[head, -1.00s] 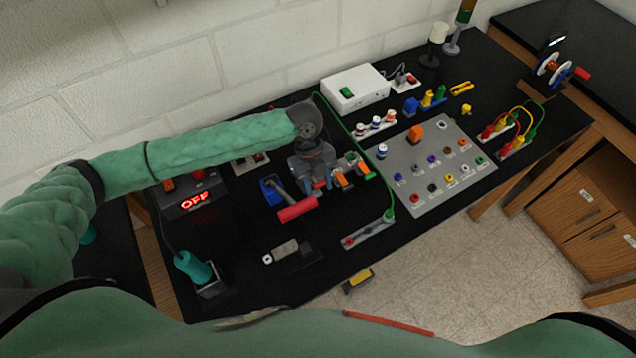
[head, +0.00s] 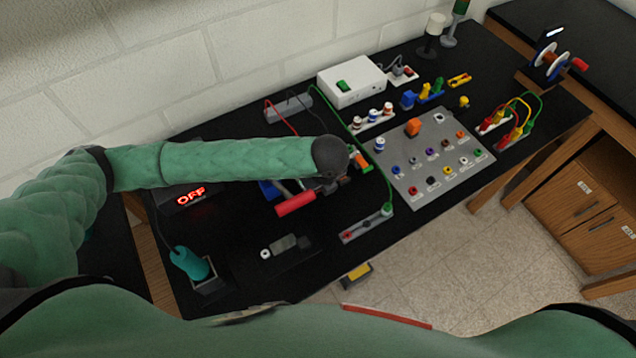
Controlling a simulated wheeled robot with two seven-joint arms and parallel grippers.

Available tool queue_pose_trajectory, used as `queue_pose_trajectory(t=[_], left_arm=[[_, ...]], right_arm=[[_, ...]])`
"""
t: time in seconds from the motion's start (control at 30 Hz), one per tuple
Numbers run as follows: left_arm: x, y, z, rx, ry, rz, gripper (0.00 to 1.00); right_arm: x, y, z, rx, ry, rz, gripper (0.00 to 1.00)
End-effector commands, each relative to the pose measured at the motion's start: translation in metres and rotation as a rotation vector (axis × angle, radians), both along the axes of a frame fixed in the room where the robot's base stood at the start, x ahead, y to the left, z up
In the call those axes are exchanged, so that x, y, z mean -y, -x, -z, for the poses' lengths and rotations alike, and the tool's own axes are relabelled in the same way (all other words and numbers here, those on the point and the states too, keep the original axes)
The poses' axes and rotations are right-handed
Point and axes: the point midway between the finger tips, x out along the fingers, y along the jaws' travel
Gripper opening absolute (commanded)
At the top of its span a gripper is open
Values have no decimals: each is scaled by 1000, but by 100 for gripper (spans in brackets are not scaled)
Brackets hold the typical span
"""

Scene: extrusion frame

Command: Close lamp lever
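A lever with a thick red handle (head: 296,203) is on the black bench at the left of centre. A blue part (head: 268,191) shows behind it, partly covered by my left arm. The handle lies low and slanted towards the front of the bench. My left gripper (head: 318,184) is just beyond the right end of the handle, mostly hidden under my wrist. I cannot tell whether it touches the lever or whether its fingers are open. My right gripper is out of view.
An orange part (head: 361,160) stands right of my wrist. A grey panel of coloured sockets (head: 432,170), a white box (head: 351,85) and a green wire surround the area. A display reading OFF (head: 190,197) and a teal-handled tool (head: 190,263) are at left.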

Motion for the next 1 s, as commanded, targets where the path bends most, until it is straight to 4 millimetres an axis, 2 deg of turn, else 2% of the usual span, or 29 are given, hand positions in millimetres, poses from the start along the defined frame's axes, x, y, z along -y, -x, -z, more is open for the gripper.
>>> queue_pose_trajectory(t=[0.5,0.53,0.63,1.0], left_arm=[[1,1,1,19,-12,2,19],[1,1,1,19,-12,2,46],[1,1,1,19,-12,2,64],[2,1,-2,19,-11,1,64]], right_arm=[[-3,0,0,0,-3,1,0],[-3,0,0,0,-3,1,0],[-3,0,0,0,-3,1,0],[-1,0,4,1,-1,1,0]])
